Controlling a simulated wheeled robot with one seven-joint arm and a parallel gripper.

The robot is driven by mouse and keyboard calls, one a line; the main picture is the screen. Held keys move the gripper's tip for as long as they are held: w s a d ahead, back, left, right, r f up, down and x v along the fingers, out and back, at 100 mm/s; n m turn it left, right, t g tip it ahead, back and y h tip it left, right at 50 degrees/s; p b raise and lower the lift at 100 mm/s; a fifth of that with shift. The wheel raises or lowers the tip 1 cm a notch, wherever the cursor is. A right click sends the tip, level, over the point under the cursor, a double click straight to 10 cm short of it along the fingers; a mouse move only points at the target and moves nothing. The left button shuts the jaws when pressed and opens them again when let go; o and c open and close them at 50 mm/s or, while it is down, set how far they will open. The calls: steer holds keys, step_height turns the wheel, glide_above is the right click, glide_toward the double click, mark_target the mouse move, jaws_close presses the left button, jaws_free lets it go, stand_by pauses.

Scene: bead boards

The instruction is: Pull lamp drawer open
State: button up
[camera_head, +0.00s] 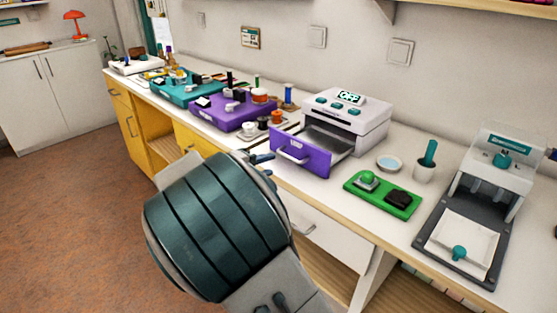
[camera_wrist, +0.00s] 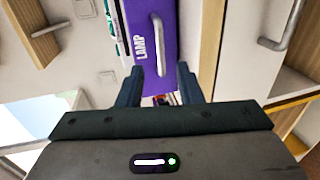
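The lamp drawer (camera_head: 310,160) has a purple front and stands pulled out from its white housing (camera_head: 361,113), with its grey inside showing in the head view. In the wrist view the purple front (camera_wrist: 179,52) carries the word LAMP and a pale grey bar handle (camera_wrist: 157,45). The handle also shows in the head view (camera_head: 291,158). My gripper (camera_wrist: 161,78) is open, with its two dark fingers apart and nothing held between them. The handle lies ahead of the fingertips and appears clear of them. In the head view my wrist hides most of the gripper.
A green tray (camera_head: 406,207) and a white dish (camera_head: 390,164) sit right of the housing. A purple case (camera_head: 222,123) with spools (camera_head: 277,117) stands to the left. White cabinet drawers (camera_head: 313,226) are below the counter. The floor (camera_head: 75,205) at left is clear.

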steer(key=v, duration=0.6)
steer(key=shift+s+p, duration=0.2)
steer(key=shift+p, duration=0.1)
steer(key=shift+a, duration=0.1)
steer(key=s+d+r+m+g+y+p, duration=0.2)
steer(key=s+d+g+p, duration=0.2)
steer(key=d, duration=0.5)
steer(key=s+d+r+m+g+y+p, duration=0.25)
steer(key=s+d+g+p, duration=0.2)
steer(key=d, duration=0.45)
steer(key=s+d+r+m+y+p, duration=0.2)
steer(key=s+r+y+p, duration=0.1)
steer(key=s+r+p, duration=0.2)
steer(key=s+d+r+m+y+p, duration=0.1)
steer(key=s+r+m+y+p, duration=0.1)
steer(key=s, duration=0.8)
step_height(320, 180, up, 3)
steer(key=y+p, duration=0.1)
steer(key=p, duration=0.1)
steer(key=shift+s+d+m+p, duration=0.25)
steer(key=shift+d+m+p, duration=0.1)
steer(key=shift+d+f+y, duration=0.1)
steer(key=shift+d+y, duration=0.05)
steer(key=shift+y, duration=0.1)
